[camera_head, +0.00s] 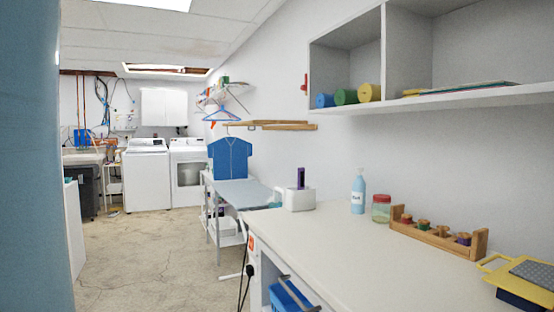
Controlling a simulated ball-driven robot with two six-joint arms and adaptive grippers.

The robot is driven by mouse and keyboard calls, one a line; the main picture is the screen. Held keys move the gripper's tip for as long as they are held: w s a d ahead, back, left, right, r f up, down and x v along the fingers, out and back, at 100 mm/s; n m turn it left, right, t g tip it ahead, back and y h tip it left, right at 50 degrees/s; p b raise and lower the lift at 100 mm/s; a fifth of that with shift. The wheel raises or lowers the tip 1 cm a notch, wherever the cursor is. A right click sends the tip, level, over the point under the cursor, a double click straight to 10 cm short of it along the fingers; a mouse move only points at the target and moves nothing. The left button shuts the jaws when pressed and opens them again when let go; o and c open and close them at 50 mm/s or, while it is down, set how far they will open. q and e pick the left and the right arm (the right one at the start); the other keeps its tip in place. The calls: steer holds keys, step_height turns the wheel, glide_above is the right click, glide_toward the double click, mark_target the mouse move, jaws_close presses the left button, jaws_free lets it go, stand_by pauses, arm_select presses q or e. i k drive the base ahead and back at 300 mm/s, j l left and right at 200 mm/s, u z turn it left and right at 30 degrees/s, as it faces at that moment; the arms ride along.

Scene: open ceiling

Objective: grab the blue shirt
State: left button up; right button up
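The blue shirt (230,158) hangs upright on a hanger below a wooden rail (268,125) on the right wall, in the middle distance. It is short-sleeved with a lighter line down its front. Its lower edge is just above the far end of a grey ironing-board-like surface (243,192); I cannot tell whether they touch. A separate empty blue hanger (221,115) hangs above and behind the shirt. Neither of my grippers shows in the head view.
A white counter (340,245) fills the right foreground, holding a white box (299,199), a blue bottle (358,193), a jar (381,208) and a wooden spool rack (438,238). A blue wall edge (35,160) stands close left. The concrete floor (150,250) between is open toward the washer (147,178).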

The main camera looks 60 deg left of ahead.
mark_target(230, 155)
steer(key=u, duration=2.25)
steer(key=i+j+u, duration=0.25)
steer(key=i, duration=0.55)
steer(key=i+u, duration=0.25)
steer(key=i, duration=3.05)
steer(key=i+j+z, duration=0.15)
steer(key=i+z, duration=0.35)
steer(key=i+j+z, duration=0.45)
steer(key=i, duration=0.2)
steer(key=i+j+z, duration=0.75)
steer(key=j+z, duration=0.25)
steer(key=i+j+z, duration=0.15)
steer(key=j+z, duration=0.3)
steer(key=i+j+z, duration=0.1)
steer(key=j+z, duration=0.9)
steer(key=j, duration=0.2)
steer(key=k, duration=0.05)
